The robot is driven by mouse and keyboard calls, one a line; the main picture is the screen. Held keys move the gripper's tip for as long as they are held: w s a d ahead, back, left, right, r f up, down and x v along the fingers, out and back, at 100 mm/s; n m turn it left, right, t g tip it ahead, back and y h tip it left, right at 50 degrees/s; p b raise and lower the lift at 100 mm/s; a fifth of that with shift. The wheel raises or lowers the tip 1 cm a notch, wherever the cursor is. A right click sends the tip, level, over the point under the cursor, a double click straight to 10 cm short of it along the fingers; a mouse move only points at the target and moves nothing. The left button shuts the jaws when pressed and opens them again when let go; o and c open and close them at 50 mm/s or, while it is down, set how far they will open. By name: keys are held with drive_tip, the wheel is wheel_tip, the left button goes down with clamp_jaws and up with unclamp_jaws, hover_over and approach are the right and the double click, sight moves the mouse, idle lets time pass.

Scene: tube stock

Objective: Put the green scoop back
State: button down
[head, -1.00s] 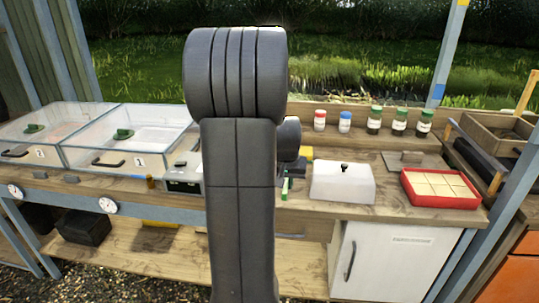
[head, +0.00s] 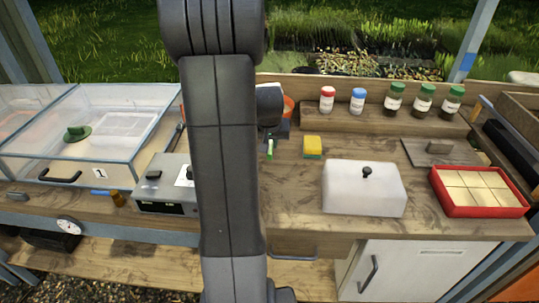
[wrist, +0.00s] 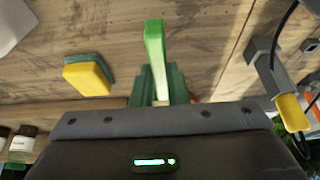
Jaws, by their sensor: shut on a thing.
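The green scoop (wrist: 154,42) shows in the wrist view as a bright green handle narrowing to a pale part between my gripper's fingers (wrist: 161,84). My gripper is shut on it. In the head view, a small piece of the green scoop (head: 269,149) shows just right of my arm, over the wooden bench. My arm hides most of the gripper there. I cannot tell whether the scoop touches the bench.
A yellow and green sponge (head: 312,147) lies right of the scoop. A white lidded box (head: 363,189), a red tray (head: 480,192) and several bottles (head: 424,101) stand further right. A grey device (head: 164,186) and a clear bin (head: 99,125) stand left. Bare bench lies around the sponge.

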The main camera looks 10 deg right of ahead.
sight(271, 164)
wheel_tip(271, 164, down, 7)
drive_tip(key=shift+r, duration=0.15)
idle(0.4)
drive_tip(key=shift+f, duration=0.25)
drive_tip(key=c, duration=1.4)
unclamp_jaws()
drive_tip(key=shift+r, duration=0.1)
drive_tip(key=shift+c, duration=0.2)
drive_tip(key=shift+s+r, duration=0.1)
drive_tip(key=shift+r, duration=0.4)
drive_tip(key=v, duration=1.1)
drive_tip(key=shift+s+a+r, duration=0.15)
